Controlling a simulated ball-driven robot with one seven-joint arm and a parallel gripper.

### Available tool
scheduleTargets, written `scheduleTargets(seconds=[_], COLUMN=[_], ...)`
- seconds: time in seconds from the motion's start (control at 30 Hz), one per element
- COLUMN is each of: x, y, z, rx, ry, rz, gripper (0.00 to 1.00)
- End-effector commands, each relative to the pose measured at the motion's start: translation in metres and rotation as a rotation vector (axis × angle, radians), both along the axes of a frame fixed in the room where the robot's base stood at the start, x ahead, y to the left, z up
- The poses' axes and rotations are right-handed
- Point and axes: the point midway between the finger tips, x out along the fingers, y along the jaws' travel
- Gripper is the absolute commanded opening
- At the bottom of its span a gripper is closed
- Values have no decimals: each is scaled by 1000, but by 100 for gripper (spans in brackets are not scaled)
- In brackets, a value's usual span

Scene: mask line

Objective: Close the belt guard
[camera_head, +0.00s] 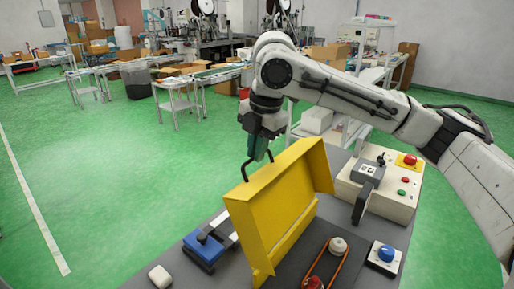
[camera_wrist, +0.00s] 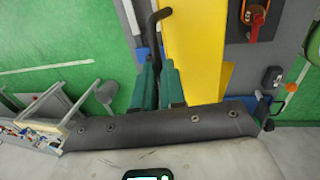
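The yellow belt guard (camera_head: 275,203) stands raised and open on the grey bench, with the belt uncovered in front of it. Its yellow panel also shows in the wrist view (camera_wrist: 192,50). A black bar handle (camera_head: 247,171) sticks out from its far side, and it also shows in the wrist view (camera_wrist: 152,30). My gripper (camera_head: 259,150) is behind the guard's top edge at this handle. In the wrist view its green fingers (camera_wrist: 158,72) are close together with the handle running between them. The orange belt (camera_head: 325,262) runs around a pale pulley and a red-topped one.
A beige control box (camera_head: 375,190) with red and green buttons stands to the right. A blue button box (camera_head: 384,258), a blue clamp-like device (camera_head: 205,246) and a white block (camera_head: 160,276) are on the bench. Green floor lies open at left.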

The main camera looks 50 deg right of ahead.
Motion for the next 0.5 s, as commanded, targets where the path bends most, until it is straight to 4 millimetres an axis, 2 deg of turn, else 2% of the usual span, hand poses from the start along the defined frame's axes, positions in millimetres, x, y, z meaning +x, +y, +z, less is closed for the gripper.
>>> scheduleTargets(seconds=[0.1, 0.5], x=[0, 0], y=[0, 0], z=[0, 0], rx=[0, 0], ry=[0, 0], rz=[0, 0], gripper=[0, 0])
